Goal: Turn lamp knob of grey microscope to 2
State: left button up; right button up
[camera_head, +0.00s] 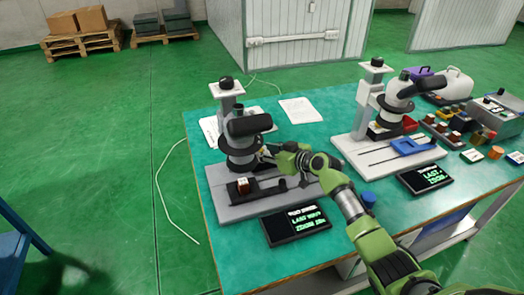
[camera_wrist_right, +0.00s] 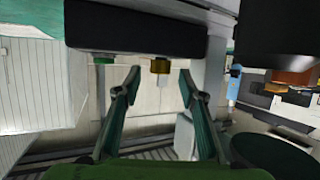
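The grey microscope (camera_head: 243,150) stands at the left of the table on a grey base (camera_head: 215,205). My right gripper (camera_head: 268,152) is at the right side of its body, below the black eyepiece part. In the right wrist view my right gripper (camera_wrist_right: 158,78) is open, its two fingers apart. My left gripper is not in view.
A black display (camera_head: 296,224) lies in front of the grey microscope. A white microscope (camera_head: 380,105) with a blue stage clip stands to the right, with another display (camera_head: 425,178) before it. Papers (camera_head: 300,110) lie behind. Boxes and small parts crowd the table's right end.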

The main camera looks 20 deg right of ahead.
jog(key=shift+x, duration=1)
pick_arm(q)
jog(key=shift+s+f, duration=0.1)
pick_arm(e)
jog(key=shift+f, duration=0.1)
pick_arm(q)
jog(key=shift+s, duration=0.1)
pick_arm(e)
jog(key=shift+c, duration=0.7)
grip_shut()
jog(key=m+h+p, duration=0.1)
jog(key=p, duration=0.2)
jog(key=m+h+p, duration=0.1)
jog(key=h+p, duration=0.1)
jog(key=p, duration=0.2)
jog(key=shift+s+a+r+m+t, duration=0.1)
jog(key=shift+r+m+t, duration=0.2)
jog(key=shift+r+t, duration=0.1)
jog(key=shift+f+m+h+p, duration=0.3)
jog(key=shift+h+p, duration=0.1)
jog(key=shift+p, duration=0.4)
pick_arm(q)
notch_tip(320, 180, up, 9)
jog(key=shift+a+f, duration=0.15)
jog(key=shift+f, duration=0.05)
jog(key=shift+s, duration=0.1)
